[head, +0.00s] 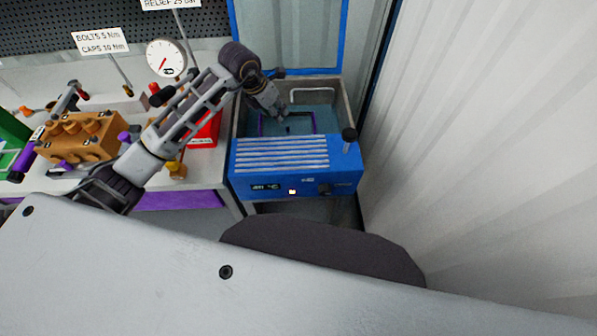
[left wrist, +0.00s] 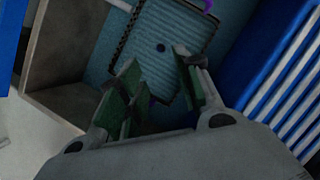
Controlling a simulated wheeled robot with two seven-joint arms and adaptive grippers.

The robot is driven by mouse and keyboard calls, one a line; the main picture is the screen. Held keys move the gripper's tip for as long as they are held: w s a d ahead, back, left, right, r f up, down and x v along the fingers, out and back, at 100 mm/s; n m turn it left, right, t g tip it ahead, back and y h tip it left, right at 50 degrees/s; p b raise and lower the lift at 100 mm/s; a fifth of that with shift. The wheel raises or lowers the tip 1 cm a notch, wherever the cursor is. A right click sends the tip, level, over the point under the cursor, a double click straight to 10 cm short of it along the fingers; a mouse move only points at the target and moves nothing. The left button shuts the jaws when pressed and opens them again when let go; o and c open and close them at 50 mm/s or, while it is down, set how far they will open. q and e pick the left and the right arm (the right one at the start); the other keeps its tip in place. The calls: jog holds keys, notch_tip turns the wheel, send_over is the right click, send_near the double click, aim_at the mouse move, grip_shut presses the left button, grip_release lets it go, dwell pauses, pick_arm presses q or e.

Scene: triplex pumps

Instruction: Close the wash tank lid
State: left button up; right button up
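The wash tank (head: 295,168) has a blue front with a ribbed top and a small display, and an open basin behind it. Its lid (head: 285,38), a blue frame around a pale see-through panel, stands raised at the back of the tank. My left gripper (head: 284,116) points down over the open basin, apart from the lid. In the left wrist view the left gripper (left wrist: 158,85) is open, with green pads apart and nothing held between them. My right gripper is out of view.
A bench on the left holds an orange pump block (head: 80,138), a round gauge (head: 166,58) and a red tray (head: 205,132). A white corrugated wall (head: 480,150) closes off the right side.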

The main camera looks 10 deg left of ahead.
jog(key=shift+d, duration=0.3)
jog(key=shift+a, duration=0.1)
